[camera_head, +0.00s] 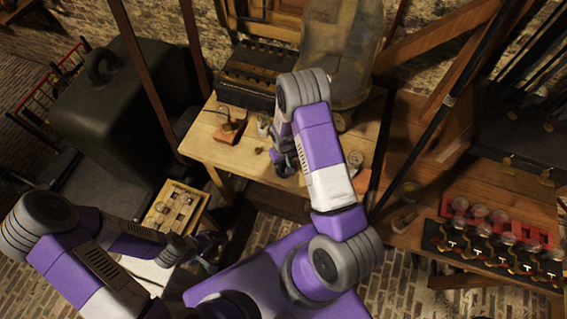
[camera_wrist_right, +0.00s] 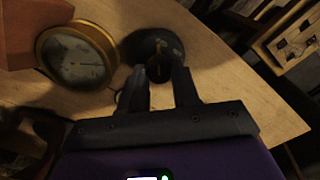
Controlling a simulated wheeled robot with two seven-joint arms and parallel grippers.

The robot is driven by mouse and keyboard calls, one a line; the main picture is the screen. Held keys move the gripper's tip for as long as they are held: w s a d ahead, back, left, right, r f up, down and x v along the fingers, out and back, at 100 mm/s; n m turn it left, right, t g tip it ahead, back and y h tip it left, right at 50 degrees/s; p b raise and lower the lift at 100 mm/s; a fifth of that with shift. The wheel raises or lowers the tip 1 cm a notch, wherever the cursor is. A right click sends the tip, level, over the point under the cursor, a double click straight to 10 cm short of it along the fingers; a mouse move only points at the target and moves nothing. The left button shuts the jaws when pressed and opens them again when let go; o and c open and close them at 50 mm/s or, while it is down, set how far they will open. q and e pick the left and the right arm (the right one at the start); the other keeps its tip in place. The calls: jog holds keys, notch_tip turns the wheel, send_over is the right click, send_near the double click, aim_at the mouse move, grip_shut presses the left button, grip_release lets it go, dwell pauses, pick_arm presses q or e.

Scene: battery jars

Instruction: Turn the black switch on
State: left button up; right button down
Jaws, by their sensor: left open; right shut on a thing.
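The black switch (camera_wrist_right: 155,45) shows in the right wrist view as a dark round base on the wooden table, with a dark upright part at its near side. My right gripper (camera_wrist_right: 160,76) has its two fingertips at this part and is shut on it. In the head view my right gripper (camera_head: 284,160) is over the table's front part, and my arm hides most of the switch there. I cannot tell whether the switch is on or off. My left gripper (camera_head: 208,252) is open, low in front of the table and away from the switch.
A brass-rimmed dial (camera_wrist_right: 76,55) lies close to the switch's left in the wrist view. The wooden table (camera_head: 205,148) also bears a large glass jar (camera_head: 345,45) and a dark box (camera_head: 250,72). A right-hand bench (camera_head: 425,215) holds several jars on red racks.

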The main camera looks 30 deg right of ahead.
jog(key=m+b, duration=0.2)
jog(key=m, duration=0.1)
jog(key=shift+f, duration=0.1)
jog(key=m+b, duration=0.1)
jog(key=m, duration=0.4)
jog(key=shift+d, duration=0.1)
jog(key=m, duration=0.4)
jog(key=shift+s+m, duration=0.1)
jog(key=shift+m, duration=2.1)
jog(key=c, duration=0.8)
grip_release()
jog(key=shift+r, duration=0.2)
